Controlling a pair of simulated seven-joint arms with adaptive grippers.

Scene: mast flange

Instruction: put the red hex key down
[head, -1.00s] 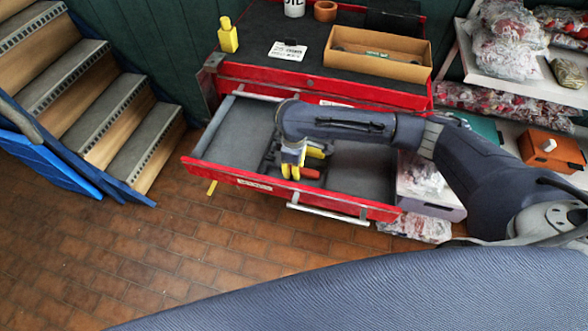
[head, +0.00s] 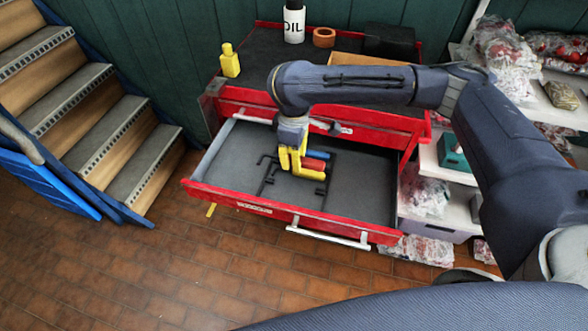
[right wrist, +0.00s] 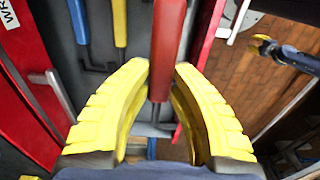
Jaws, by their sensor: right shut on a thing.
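My right gripper (head: 296,162) is over the open drawer, its yellow fingers closed around the red hex key (right wrist: 163,45). The key's red handle sticks out between the fingertips in the right wrist view, and it also shows in the head view (head: 314,164). Its dark shaft is partly hidden by the fingers. I cannot tell whether the key touches the drawer floor. What looks like my left gripper (right wrist: 265,45) is at the right edge of the right wrist view, over the brown floor; its jaw opening is unclear.
The red drawer (head: 225,160) has a grey bottom, with free room left and right. A blue-handled key (right wrist: 78,20) and a yellow-handled key (right wrist: 119,22) lie beside the held one. A yellow bottle (head: 229,62) and an oil can (head: 294,24) stand on the cabinet.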

